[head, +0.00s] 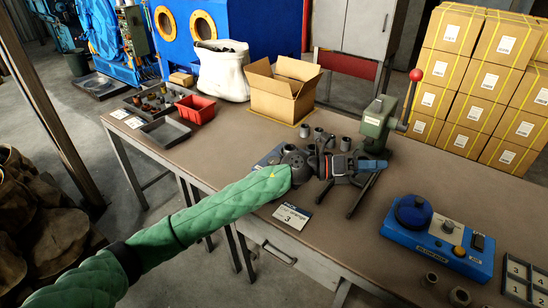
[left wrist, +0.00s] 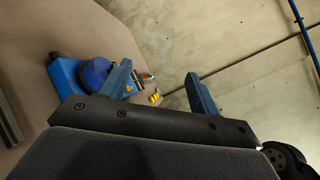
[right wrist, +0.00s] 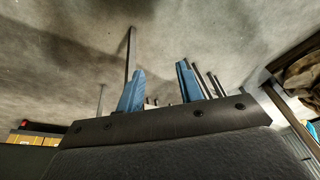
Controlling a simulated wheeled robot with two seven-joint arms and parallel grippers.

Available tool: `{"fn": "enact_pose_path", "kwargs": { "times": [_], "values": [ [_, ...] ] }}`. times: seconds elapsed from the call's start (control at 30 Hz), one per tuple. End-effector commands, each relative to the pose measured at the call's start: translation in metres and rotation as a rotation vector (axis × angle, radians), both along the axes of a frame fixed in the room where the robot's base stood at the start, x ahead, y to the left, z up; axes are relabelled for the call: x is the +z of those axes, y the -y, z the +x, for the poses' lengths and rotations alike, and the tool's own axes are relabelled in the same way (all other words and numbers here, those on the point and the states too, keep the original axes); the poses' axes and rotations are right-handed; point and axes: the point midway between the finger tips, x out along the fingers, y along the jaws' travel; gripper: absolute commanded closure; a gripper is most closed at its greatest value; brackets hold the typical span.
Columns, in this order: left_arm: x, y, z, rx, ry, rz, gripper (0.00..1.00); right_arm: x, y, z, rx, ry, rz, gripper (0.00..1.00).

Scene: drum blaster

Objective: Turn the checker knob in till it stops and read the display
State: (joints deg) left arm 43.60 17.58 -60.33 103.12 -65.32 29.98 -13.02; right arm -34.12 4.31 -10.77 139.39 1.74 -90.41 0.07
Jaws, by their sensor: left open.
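A blue box (head: 420,246), which looks like the checker, sits at the right front of the table. It has a large dark-blue round part (head: 412,212), a small grey knob (head: 448,226), a yellow button (head: 459,251) and a small dark panel (head: 478,242). I cannot read any display. My left gripper (head: 372,171) is open and empty above the table, behind and left of the box, apart from it. The box (left wrist: 65,80) also shows beyond its fingers in the left wrist view.
A green press (head: 376,125) with a red-tipped lever stands just behind my left gripper. Grey cylinders (head: 318,135), an open carton (head: 283,92) and a numbered tray (head: 516,288) are on the table. A printed card (head: 293,216) lies at its front edge. Table between gripper and box is mostly clear.

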Motion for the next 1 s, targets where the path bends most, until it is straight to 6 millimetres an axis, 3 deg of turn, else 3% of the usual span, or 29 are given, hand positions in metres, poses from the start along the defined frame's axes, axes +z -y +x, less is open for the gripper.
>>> {"fn": "enact_pose_path", "kwargs": {
  "times": [0.27,0.53,0.67,0.8,1.0],
  "values": [
    [-0.048,-0.014,0.024,-0.197,0.291,0.392,0.37,-0.002,-0.008,-0.003,0.006,-0.01,0.015,0.64],
    [-0.083,-0.077,0.081,-0.345,0.499,0.82,0.37,-0.003,-0.016,-0.007,0.012,-0.019,0.028,0.64],
    [-0.086,-0.123,0.118,-0.397,0.566,1.045,0.37,-0.004,-0.019,-0.008,0.014,-0.023,0.034,0.64],
    [-0.077,-0.176,0.157,-0.437,0.608,1.274,0.37,-0.005,-0.023,-0.01,0.017,-0.028,0.041,0.64],
    [-0.057,-0.231,0.192,-0.462,0.619,1.493,0.37,-0.005,-0.026,-0.011,0.019,-0.032,0.046,0.64]
  ]
}}
